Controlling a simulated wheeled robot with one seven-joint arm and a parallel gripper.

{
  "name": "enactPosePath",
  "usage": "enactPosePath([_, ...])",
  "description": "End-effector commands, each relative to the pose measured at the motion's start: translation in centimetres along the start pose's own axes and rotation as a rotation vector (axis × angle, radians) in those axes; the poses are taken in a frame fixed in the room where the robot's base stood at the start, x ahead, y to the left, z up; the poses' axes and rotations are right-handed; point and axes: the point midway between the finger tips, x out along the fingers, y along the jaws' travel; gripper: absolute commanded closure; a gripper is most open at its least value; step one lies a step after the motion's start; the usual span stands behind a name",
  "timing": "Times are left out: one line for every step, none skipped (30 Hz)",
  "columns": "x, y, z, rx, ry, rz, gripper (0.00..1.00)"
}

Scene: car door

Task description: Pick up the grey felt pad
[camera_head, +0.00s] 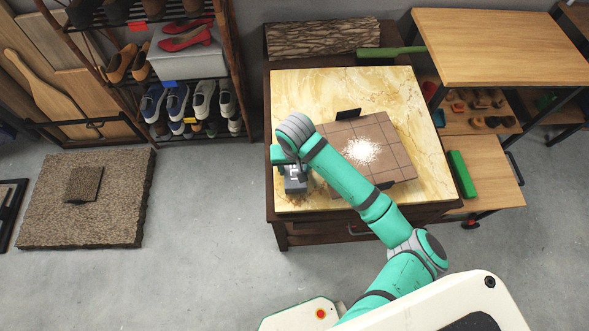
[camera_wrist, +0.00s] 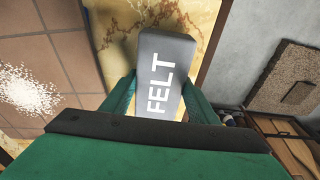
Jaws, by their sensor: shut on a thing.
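The grey felt pad (camera_wrist: 164,70), marked FELT in white letters, sits between the two fingers of my gripper (camera_wrist: 160,97) in the wrist view. My gripper is shut on it, with a finger against each long side. In the head view the pad (camera_head: 295,182) shows at the left edge of the marble-topped table (camera_head: 300,95), just below my wrist. My arm hides part of the gripper there. I cannot tell whether the pad touches the table top.
A brown tiled board (camera_head: 400,160) with a white granular patch (camera_head: 362,151) lies on the table right of the pad. A black bracket (camera_head: 348,114) stands at its upper edge. A green block (camera_head: 461,174) is at the right. Open floor (camera_head: 205,210) lies left of the table.

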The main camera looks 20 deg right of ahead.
Motion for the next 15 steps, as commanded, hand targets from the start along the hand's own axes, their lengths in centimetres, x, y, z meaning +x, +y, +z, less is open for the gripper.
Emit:
enactPosePath([-0.7, -0.1, -0.1, 0.000, 0.002, -0.002, 0.69])
enactPosePath([-1.1, -0.1, -0.2, 0.000, 0.003, -0.002, 0.69])
enactPosePath([-1.9, 0.0, -0.3, 0.001, 0.003, -0.002, 0.69])
enactPosePath([-2.4, 0.2, -0.1, 0.002, 0.003, -0.003, 0.69])
enactPosePath([-3.0, 0.5, 0.3, 0.004, 0.003, -0.003, 0.69])
enactPosePath([-3.9, 0.9, 0.7, 0.004, 0.003, -0.003, 0.69])
enactPosePath([-4.5, 1.3, 1.1, 0.005, 0.004, -0.003, 0.69])
enactPosePath([-5.2, 1.6, 1.5, 0.004, 0.004, -0.003, 0.69])
enactPosePath([-6.2, 2.0, 1.9, 0.005, 0.004, -0.003, 0.69])
enactPosePath([-6.9, 2.4, 2.3, 0.004, 0.004, -0.002, 0.69])
enactPosePath([-7.7, 2.7, 2.7, 0.004, 0.005, 0.000, 0.69])
enactPosePath([-8.6, 3.2, 3.2, 0.005, 0.005, 0.000, 0.69])
enactPosePath([-9.0, 3.8, 3.7, 0.008, 0.004, 0.003, 0.69])
enactPosePath([-9.3, 4.3, 4.2, 0.008, 0.004, 0.005, 0.69])
enactPosePath([-9.7, 4.8, 5.0, 0.008, 0.002, 0.005, 0.69])
